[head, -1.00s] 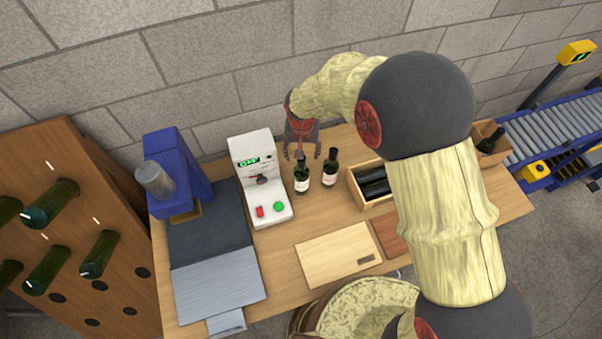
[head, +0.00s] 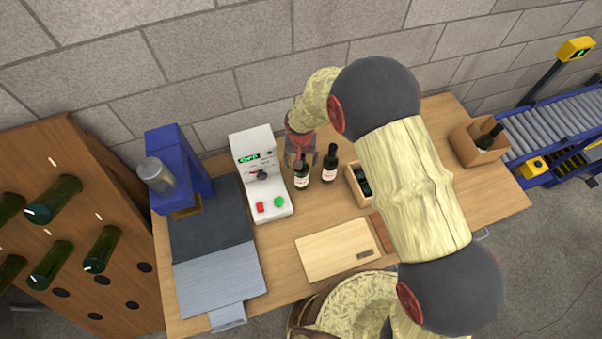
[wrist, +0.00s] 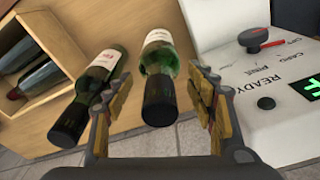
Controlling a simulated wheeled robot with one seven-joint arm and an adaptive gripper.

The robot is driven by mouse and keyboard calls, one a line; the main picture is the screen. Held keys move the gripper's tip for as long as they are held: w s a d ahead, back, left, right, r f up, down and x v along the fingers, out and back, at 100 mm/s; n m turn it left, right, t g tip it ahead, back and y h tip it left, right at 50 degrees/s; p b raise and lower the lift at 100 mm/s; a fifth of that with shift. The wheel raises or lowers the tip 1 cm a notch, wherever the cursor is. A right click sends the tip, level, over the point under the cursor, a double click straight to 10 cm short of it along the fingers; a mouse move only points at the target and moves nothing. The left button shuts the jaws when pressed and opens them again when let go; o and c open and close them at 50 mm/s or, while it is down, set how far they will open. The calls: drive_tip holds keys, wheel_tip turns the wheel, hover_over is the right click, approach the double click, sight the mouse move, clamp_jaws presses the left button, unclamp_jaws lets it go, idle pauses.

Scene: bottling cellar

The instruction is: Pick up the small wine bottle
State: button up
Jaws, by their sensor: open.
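Two dark green wine bottles stand upright on the wooden bench. The left one (head: 301,180), with a white label, is beside the white machine; the other (head: 328,167), with a pale label and red mark, is just right of it. Which is the task's small bottle is not certain; the left one looks slightly shorter. My gripper (head: 301,158) is open over the left bottle and hides part of its neck. In the wrist view, that bottle's dark neck (wrist: 159,100) lies between my open fingers (wrist: 160,82), with gaps both sides. The other bottle (wrist: 88,95) is close outside the left finger.
The white machine (head: 260,172) with buttons stands close left of the bottles. A wooden box (head: 355,187) holding dark bottles is to the right, partly behind my arm. A pale board (head: 337,250) lies in front. A carton (head: 478,142) stands at the bench's right end.

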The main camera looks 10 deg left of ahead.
drive_tip(key=shift+c, duration=1.2)
drive_tip(key=c, duration=1.1)
clamp_jaws()
